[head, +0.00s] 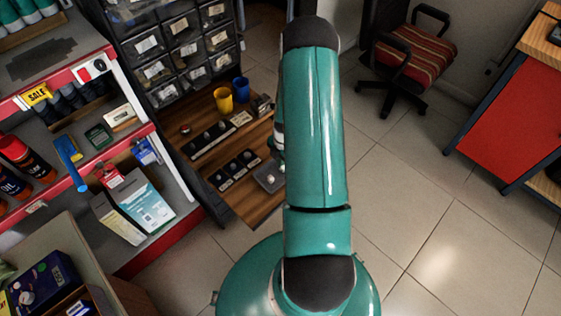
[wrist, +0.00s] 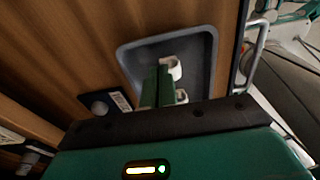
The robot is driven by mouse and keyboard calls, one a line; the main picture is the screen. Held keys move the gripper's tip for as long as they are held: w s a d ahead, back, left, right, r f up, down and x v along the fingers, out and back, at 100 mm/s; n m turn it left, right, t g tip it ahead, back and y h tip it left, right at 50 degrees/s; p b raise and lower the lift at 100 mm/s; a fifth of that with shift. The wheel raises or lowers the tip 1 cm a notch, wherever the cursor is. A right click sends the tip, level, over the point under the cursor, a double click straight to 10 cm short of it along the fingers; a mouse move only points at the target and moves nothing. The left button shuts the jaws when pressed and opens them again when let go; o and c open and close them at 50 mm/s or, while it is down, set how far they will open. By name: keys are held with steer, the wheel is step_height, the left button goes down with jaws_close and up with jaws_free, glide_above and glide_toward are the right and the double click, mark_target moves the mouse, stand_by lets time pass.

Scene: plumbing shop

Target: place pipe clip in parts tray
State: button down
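The parts tray (wrist: 205,50) is a shallow grey tray with rounded corners on the wooden surface. It also shows in the head view (head: 268,181), partly hidden behind my arm. My gripper (wrist: 158,76) has its two green fingers close together over the tray. The white pipe clip (wrist: 175,69) shows at the fingertips and beside the right-hand finger; it appears to be gripped. The fingers hide part of it, and I cannot tell whether it touches the tray floor. In the head view my arm hides the fingers and the clip.
A dark block with a round knob and white label (wrist: 98,104) sits left of the tray. In the head view, dark holders (head: 234,170), a yellow cup (head: 222,101) and a blue cup (head: 241,89) share the wooden surface (head: 255,208). A metal handle (wrist: 256,50) is right of the tray.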

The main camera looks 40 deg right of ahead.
steer(key=shift+f, duration=0.2)
steer(key=c, duration=1.7)
jaws_free()
steer(key=shift+r, duration=0.15)
